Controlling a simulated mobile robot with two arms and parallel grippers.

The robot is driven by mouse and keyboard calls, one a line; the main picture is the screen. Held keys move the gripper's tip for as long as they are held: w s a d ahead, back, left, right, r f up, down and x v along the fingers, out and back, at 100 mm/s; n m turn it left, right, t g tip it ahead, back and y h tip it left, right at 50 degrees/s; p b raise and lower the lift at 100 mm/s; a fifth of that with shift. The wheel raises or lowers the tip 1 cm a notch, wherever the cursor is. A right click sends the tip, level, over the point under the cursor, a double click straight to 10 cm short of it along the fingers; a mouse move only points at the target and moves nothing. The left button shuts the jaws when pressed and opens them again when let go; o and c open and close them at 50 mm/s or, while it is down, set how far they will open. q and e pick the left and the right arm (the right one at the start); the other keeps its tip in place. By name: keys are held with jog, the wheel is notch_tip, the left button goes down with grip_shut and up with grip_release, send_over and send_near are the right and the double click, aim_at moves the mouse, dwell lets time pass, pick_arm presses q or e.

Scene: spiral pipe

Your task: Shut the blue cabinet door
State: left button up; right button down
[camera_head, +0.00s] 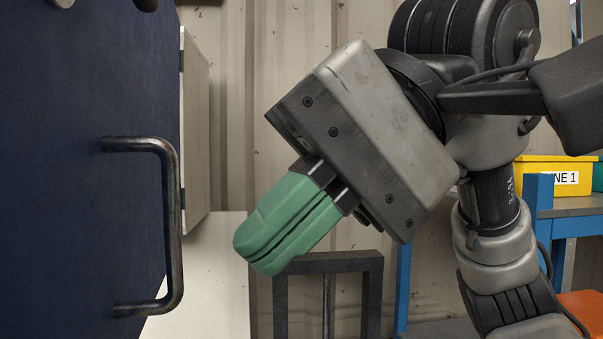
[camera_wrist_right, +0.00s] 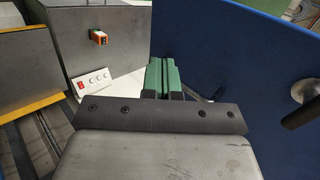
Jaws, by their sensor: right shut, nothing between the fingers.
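The blue cabinet door (camera_head: 75,200) fills the left side of the head view, with a dark metal bar handle (camera_head: 172,230) on its face. In the right wrist view the blue door (camera_wrist_right: 225,75) rises at the right, with part of its handle (camera_wrist_right: 303,105) at the right edge. My right gripper (camera_head: 255,250), with green fingers, is shut and empty. It points down and left, to the right of the handle and apart from it in the head view. In the wrist view the green fingers (camera_wrist_right: 160,75) appear near the door's left edge; I cannot tell whether they touch it. My left gripper is not in view.
A yellow bin (camera_head: 555,172) labelled "NE 1" sits on a blue-framed shelf (camera_head: 560,225) at the right. A dark metal frame (camera_head: 328,262) stands below the gripper.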

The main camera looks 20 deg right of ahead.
aim_at(92, 196)
jog(key=a+f+p, duration=0.3)
jog(key=a, duration=0.4)
jog(key=shift+w+a+f, duration=0.15)
jog(key=shift+w+a, duration=0.15)
jog(key=shift+w, duration=0.15)
jog(key=shift+d, duration=0.1)
